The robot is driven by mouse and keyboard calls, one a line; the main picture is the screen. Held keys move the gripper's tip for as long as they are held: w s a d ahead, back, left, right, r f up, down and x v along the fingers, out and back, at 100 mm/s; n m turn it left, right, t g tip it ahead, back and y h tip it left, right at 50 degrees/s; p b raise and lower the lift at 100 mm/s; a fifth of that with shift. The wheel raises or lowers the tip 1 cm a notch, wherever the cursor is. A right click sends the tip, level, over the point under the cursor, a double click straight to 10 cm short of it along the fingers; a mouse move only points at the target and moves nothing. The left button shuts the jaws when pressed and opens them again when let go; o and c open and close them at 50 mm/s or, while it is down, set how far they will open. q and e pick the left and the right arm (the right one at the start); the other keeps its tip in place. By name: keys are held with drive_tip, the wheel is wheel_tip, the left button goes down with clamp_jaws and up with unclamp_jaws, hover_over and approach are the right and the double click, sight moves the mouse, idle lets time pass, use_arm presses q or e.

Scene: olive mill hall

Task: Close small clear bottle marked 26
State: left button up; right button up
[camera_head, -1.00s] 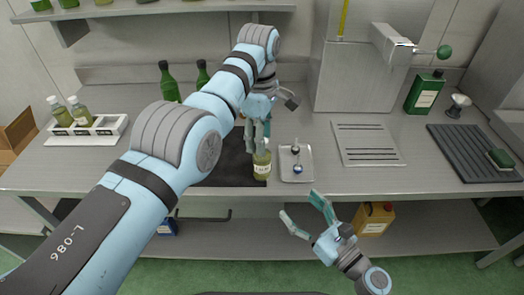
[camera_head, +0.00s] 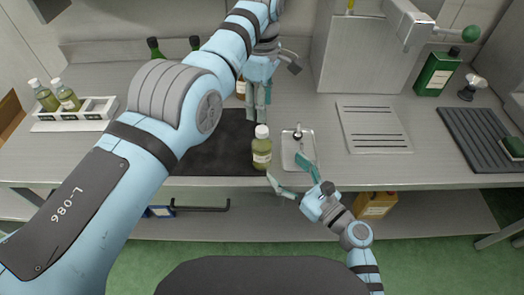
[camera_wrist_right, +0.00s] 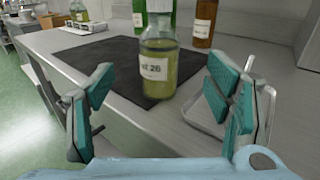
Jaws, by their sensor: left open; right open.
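The small clear bottle (camera_head: 262,155) stands upright at the bench's front edge, holding yellow-green liquid, with a white cap on its top in the head view. In the right wrist view the bottle (camera_wrist_right: 160,72) carries a label ending in 26; its top is cut off there. My left gripper (camera_head: 258,112) is open just behind the bottle, fingers pointing down, and seems apart from it. My right gripper (camera_head: 289,178) is open in front of the bottle, low at the bench edge. In the right wrist view the bottle shows beyond and between its open fingers (camera_wrist_right: 165,108).
A small metal tray (camera_head: 291,162) with a shiny metal piece lies right of the bottle. A dark mat (camera_head: 215,155) lies to its left. Brown and green bottles stand behind. A white rack (camera_head: 75,122) holds two capped bottles. A slotted plate (camera_head: 375,130) lies right.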

sight(269, 152)
drive_tip(key=x, duration=1)
drive_tip(key=shift+a, duration=0.15)
drive_tip(key=shift+w+a, duration=0.2)
drive_tip(key=shift+w, duration=0.2)
drive_tip(key=shift+s, duration=0.15)
drive_tip(key=c, duration=0.5)
clamp_jaws()
